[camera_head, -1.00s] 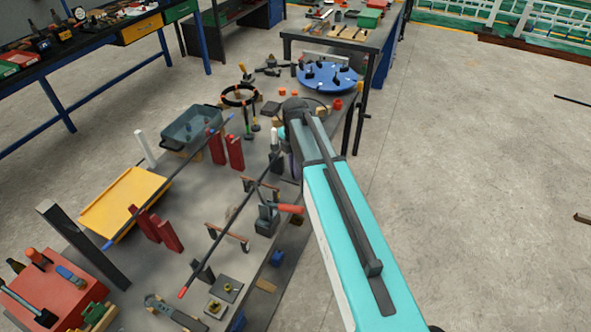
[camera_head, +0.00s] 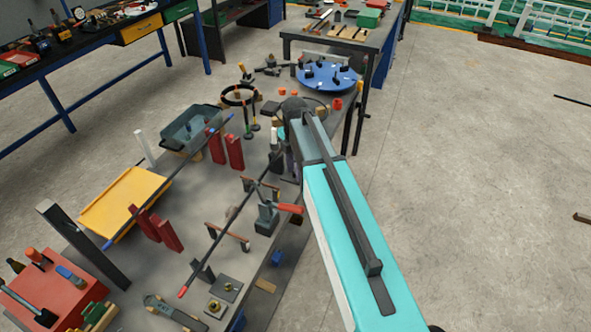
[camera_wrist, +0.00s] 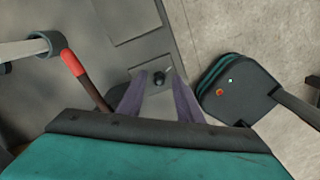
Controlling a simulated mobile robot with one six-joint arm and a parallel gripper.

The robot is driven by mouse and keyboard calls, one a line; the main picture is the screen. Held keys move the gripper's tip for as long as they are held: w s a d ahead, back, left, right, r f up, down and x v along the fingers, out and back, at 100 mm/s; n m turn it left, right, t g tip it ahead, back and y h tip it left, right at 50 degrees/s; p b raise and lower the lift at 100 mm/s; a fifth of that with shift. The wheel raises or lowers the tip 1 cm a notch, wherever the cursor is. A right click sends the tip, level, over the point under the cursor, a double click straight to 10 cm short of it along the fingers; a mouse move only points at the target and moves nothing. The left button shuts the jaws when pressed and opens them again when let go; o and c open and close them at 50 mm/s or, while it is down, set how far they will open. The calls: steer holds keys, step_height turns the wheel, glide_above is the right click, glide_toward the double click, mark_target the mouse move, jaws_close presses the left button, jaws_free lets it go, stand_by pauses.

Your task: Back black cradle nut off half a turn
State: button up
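In the wrist view my gripper (camera_wrist: 160,77) points at a grey surface with its two purple-grey fingers apart. A small dark knob-like piece (camera_wrist: 159,78), probably the black cradle nut, shows between the fingertips. I cannot tell whether the fingers touch it or how far below them it is. In the head view my gripper (camera_head: 291,163) is mostly hidden behind my arm, at the right edge of the grey work table (camera_head: 150,275). I cannot pick out the nut in that view.
A red-handled clamp (camera_head: 267,215) and a long dark rod with a red tip (camera_head: 210,255) lie close to my gripper. Red upright blocks (camera_head: 235,151), a yellow tray (camera_head: 125,203) and a blue-grey bin (camera_head: 190,130) stand further left.

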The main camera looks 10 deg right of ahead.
steer(key=shift+r, duration=0.1)
step_height(320, 180, up, 14)
steer(key=b, duration=0.2)
steer(key=shift+f+b, duration=0.2)
steer(key=shift+b, duration=0.15)
stand_by(0.4)
stand_by(0.4)
